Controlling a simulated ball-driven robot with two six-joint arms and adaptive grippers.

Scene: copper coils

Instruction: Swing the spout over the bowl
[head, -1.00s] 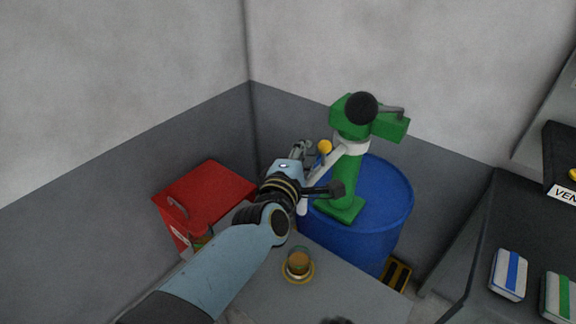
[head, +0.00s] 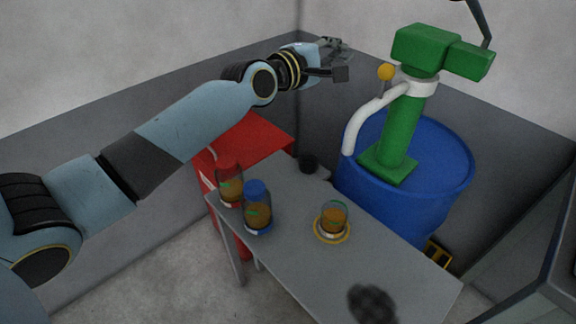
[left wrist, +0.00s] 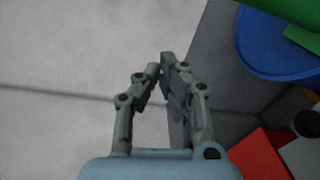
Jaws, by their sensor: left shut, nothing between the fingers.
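The white curved spout (head: 357,122) comes off a collar on a green pump (head: 405,120). It bends down at the left edge of the blue drum (head: 452,198), beside the grey table. A yellow knob (head: 386,72) stands on the spout. My left gripper (head: 336,45) is up and left of the spout, apart from it, near the wall corner. In the left wrist view its fingertips (left wrist: 168,66) are together with nothing between them. No clear bowl shows; a small dark round thing (head: 308,163) sits at the table's far end, near the spout. My right gripper is out of view.
The grey table (head: 305,262) bears amber jars: one with a red lid (head: 230,183), one with a blue lid (head: 258,207), one on a yellow ring (head: 333,222). A dark mottled lump (head: 372,303) is at the front. A red box (head: 262,140) stands behind.

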